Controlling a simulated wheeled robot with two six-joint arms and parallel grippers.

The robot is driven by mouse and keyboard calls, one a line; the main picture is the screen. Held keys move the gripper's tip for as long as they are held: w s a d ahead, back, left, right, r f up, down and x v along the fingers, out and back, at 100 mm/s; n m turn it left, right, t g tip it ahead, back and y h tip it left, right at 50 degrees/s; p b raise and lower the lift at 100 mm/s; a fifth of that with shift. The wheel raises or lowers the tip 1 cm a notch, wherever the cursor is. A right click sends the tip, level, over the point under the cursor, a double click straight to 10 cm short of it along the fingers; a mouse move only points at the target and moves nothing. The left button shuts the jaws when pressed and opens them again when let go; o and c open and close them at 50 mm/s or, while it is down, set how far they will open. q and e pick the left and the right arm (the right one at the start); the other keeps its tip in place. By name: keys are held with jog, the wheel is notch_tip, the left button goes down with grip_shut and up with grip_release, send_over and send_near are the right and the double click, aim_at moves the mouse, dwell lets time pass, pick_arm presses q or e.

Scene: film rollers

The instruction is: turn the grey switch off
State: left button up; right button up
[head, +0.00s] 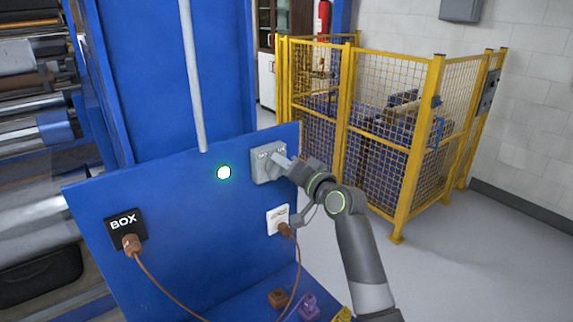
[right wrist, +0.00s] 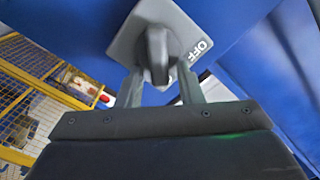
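The grey switch (head: 257,167) is mounted on the upright blue panel, near its upper right edge. In the right wrist view its square grey plate shows with a dark grey knob (right wrist: 157,55) and the letters OFF (right wrist: 199,50) to the right of the knob. My right gripper (head: 279,161) is at the switch, its fingers pointing at the plate. In the right wrist view the two fingertips (right wrist: 159,78) stand apart, one on each side of the knob, with a gap visible on both sides. My left gripper is not in view.
A round light (head: 224,172) with a green rim glows left of the switch. Below the switch, a white socket (head: 273,218) holds a brown plug. A black BOX socket (head: 119,225) holds another brown plug. A yellow fence (head: 372,130) stands behind.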

grip_shut()
jog(key=n+b, duration=0.5)
jog(key=s+a+n+b, duration=0.1)
jog(key=n+b, duration=0.3)
jog(key=b, duration=0.1)
jog(key=n+b, duration=0.5)
jog(key=shift+s+a+f+n+b, duration=0.1)
jog(key=shift+s+a+n+b, duration=0.05)
jog(key=shift+a+n+b, duration=0.2)
jog(key=shift+s+a+n+b, duration=0.1)
jog(key=shift+a+n+b, duration=0.05)
jog(key=shift+n+b, duration=0.7)
jog(key=shift+s+a+n+b, duration=0.1)
jog(key=shift+n+b, duration=0.6)
jog(key=shift+n, duration=0.1)
jog(key=shift+o, duration=0.9)
grip_release()
